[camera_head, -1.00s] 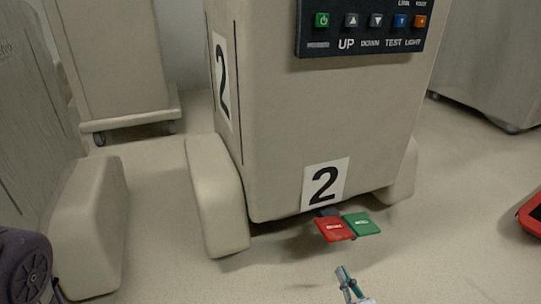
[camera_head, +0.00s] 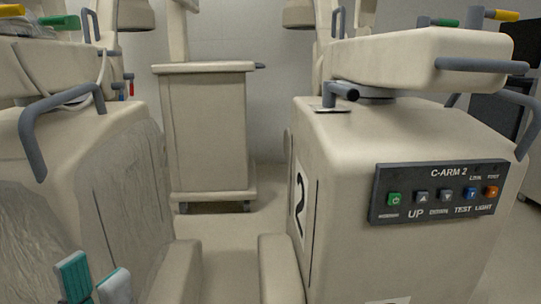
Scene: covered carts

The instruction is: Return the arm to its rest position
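My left gripper (camera_head: 94,272) shows at the bottom left of the head view, cut off by the lower edge. Its two fingers, one with a teal pad and one pale, stand apart with nothing visible between them. My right gripper is not in view. The rest of my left arm is hidden below the frame.
A beige cart (camera_head: 420,250) marked C-ARM 2, with a dark button panel (camera_head: 438,191), stands at the right. A covered cart (camera_head: 85,185) with a grey handle stands at the left, behind my gripper. A beige cabinet on wheels (camera_head: 212,130) stands at the back. Floor (camera_head: 228,240) shows between them.

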